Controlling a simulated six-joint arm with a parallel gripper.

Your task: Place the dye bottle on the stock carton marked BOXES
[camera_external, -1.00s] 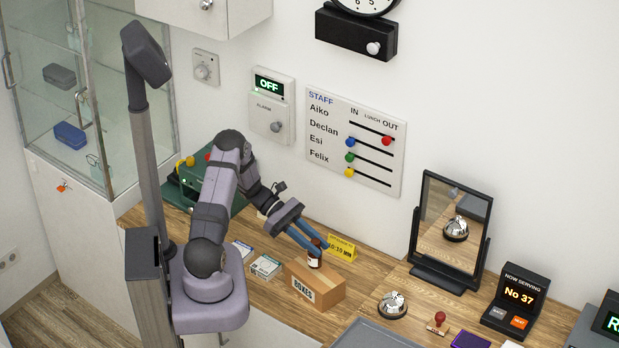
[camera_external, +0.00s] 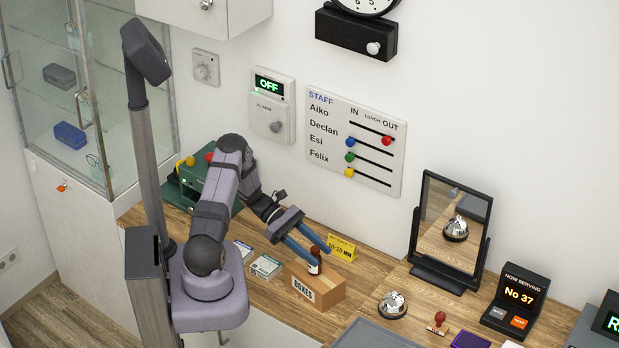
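The dye bottle (camera_external: 314,267) is small and dark brown with a pale label. It stands upright on top of the brown carton marked BOXES (camera_external: 327,294), toward its back edge. My gripper (camera_external: 319,256) reaches over the carton from the upper left. Its two blue fingers are spread apart, one on each side of the bottle. The bottle's dark cap shows between them. Whether a finger still touches the bottle is too small to tell.
A yellow sign (camera_external: 342,248) stands just behind the carton. Small boxes (camera_external: 266,267) lie to its left. Bare wood lies between carton and mirror.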

